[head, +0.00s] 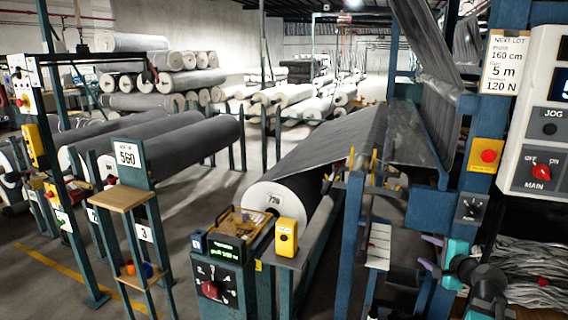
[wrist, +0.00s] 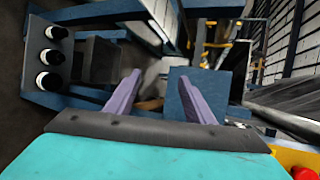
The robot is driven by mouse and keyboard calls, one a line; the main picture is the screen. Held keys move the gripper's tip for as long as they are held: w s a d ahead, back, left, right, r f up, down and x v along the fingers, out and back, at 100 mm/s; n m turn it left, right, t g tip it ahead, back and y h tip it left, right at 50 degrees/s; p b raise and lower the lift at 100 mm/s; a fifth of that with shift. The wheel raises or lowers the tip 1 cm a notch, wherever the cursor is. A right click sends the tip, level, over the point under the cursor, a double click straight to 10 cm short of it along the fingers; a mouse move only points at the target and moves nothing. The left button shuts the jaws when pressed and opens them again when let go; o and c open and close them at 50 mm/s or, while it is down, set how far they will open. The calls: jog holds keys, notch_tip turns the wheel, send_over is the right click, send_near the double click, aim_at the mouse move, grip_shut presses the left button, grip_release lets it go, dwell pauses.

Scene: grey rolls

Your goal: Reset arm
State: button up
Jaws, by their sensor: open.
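My gripper (head: 432,253) is at the lower right of the head view, in front of the machine frame and below the control panel. Its two purple fingers also show in the wrist view (wrist: 158,92), spread apart with nothing held between them. In the wrist view a blue block (wrist: 198,95) lies beyond the right finger. My dark arm links and teal wrist show at the lower right of the head view.
A control panel (head: 540,130) with a red MAIN switch stands close at the right. A blue post (head: 351,235) rises left of my gripper. Dark knobs (wrist: 50,56) sit at the wrist view's left.

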jog(key=s+a+f+n+g+y+p, duration=0.1)
jog(key=s+a+f+n+g+y, duration=0.2)
jog(key=a+f, duration=1.05)
jog(key=s+a+f+n+g+y+p, duration=0.15)
jog(key=a+f+g, duration=0.25)
jog(key=a+f, duration=0.9)
jog(key=s+a+f+n+g+h, duration=0.1)
jog(key=s+a+f+n+g, duration=0.3)
jog(key=s+f, duration=0.75)
jog(key=s+a+f+n+g+h, duration=0.1)
jog(key=s+a+f+n+g, duration=0.3)
jog(key=s+f, duration=0.7)
jog(key=s+d+f+n+g+h, duration=0.1)
jog(key=s+d+n+g, duration=0.1)
jog(key=s, duration=0.5)
jog(key=s+d+f+n+g+h, duration=0.1)
jog(key=s+d+n+g+h, duration=0.1)
jog(key=s, duration=0.5)
jog(key=d+n, duration=0.1)
jog(key=n, duration=0.1)
jog(key=shift+d+n+p, duration=0.35)
jog(key=shift+f, duration=0.1)
